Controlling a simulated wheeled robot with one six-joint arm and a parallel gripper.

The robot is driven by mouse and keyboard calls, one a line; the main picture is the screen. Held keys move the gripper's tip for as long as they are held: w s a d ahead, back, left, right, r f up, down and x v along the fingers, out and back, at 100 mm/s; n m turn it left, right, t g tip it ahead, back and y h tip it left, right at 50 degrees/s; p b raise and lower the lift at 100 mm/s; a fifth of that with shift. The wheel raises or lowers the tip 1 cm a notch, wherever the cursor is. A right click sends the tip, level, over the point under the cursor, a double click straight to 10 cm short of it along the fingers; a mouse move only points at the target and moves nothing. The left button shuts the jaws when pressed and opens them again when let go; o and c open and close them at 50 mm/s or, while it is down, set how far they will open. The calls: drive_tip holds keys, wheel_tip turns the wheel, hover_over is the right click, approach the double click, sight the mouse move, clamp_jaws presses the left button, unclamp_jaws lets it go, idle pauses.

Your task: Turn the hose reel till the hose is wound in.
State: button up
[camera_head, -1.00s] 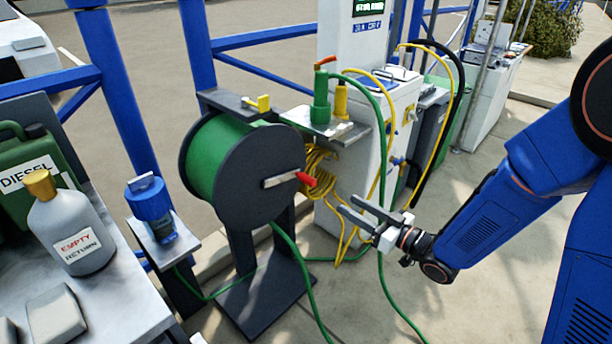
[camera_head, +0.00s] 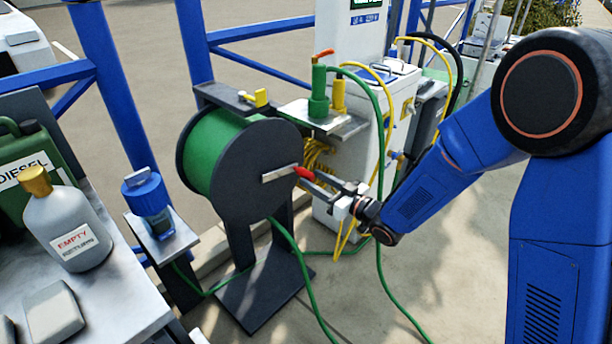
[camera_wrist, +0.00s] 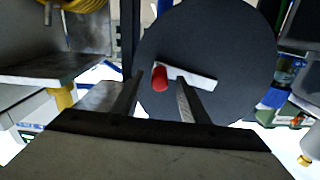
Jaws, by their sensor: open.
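The hose reel (camera_head: 236,185) is a dark disc with a green drum (camera_head: 212,147) on a dark stand. A metal crank arm (camera_head: 279,174) on its face ends in a red handle (camera_head: 304,172). The green hose (camera_head: 300,268) hangs from the reel and trails along the ground. My gripper (camera_head: 322,183) is open, its fingertips close to the red handle. In the wrist view the red handle (camera_wrist: 159,78) shows between and just beyond the two fingers (camera_wrist: 158,98). I cannot tell whether they touch it.
A shelf (camera_head: 325,121) with green and yellow fittings stands behind the reel, beside a white cabinet (camera_head: 360,60). A bench with a grey bottle (camera_head: 68,225) is at left, and a blue-capped container (camera_head: 147,196) stands beside the reel. Open pavement lies at front right.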

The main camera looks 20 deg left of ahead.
drive_tip(key=shift+x, duration=2.05)
clamp_jaws()
